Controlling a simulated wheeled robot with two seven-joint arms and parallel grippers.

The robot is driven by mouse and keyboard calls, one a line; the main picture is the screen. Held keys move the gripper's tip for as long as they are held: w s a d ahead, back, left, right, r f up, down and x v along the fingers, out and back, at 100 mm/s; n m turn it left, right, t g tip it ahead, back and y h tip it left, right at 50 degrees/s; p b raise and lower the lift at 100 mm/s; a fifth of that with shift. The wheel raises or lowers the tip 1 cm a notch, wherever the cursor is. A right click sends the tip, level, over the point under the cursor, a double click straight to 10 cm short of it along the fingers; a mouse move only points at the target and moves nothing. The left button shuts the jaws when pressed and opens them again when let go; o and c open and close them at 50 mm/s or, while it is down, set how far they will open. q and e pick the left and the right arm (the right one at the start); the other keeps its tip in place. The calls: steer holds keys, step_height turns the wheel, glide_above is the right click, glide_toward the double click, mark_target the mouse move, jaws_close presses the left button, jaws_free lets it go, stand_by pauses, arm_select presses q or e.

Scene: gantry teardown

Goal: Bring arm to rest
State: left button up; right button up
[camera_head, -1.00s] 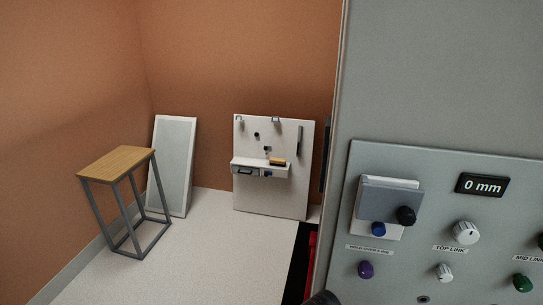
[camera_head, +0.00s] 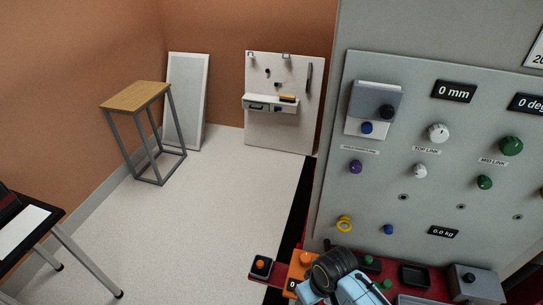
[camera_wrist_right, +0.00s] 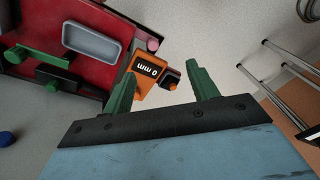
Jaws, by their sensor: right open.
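My right gripper (camera_wrist_right: 161,80) shows in the right wrist view with its two green fingers spread apart and nothing between them. Beyond the fingers is an orange block (camera_wrist_right: 148,68) with a "0 mm" display, at the edge of a red bench. In the head view, part of one of my arms, a dark joint and a light blue link, stands at the bottom centre, beside the orange block (camera_head: 299,267). No gripper fingers can be made out there. My left gripper is in neither view.
A grey control panel (camera_head: 400,220) with knobs and displays stands at right above the red bench (camera_head: 440,265). A wooden-topped stool (camera_head: 136,96), a leaning white panel (camera_head: 187,100) and a pegboard (camera_head: 285,135) stand behind. A table (camera_head: 30,230) is at left. The middle floor is clear.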

steer(key=s+d+r+m+t, duration=0.3)
steer(key=s+d+r+m, duration=0.1)
steer(key=s+d+r, duration=0.85)
steer(key=s+f+g+h+b, duration=0.1)
steer(key=s+f+b, duration=0.2)
steer(key=f, duration=2.4)
arm_select(q)
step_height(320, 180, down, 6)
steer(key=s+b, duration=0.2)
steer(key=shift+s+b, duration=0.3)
steer(key=shift+b, duration=0.1)
arm_select(e)
steer(key=s+d+f+g, duration=0.1)
steer(key=s+d+f, duration=0.1)
steer(key=s+f, duration=1.4)
steer(key=shift+s+f+n+g, duration=0.3)
steer(key=shift+s+f+n, duration=0.1)
steer(key=shift+f, duration=0.35)
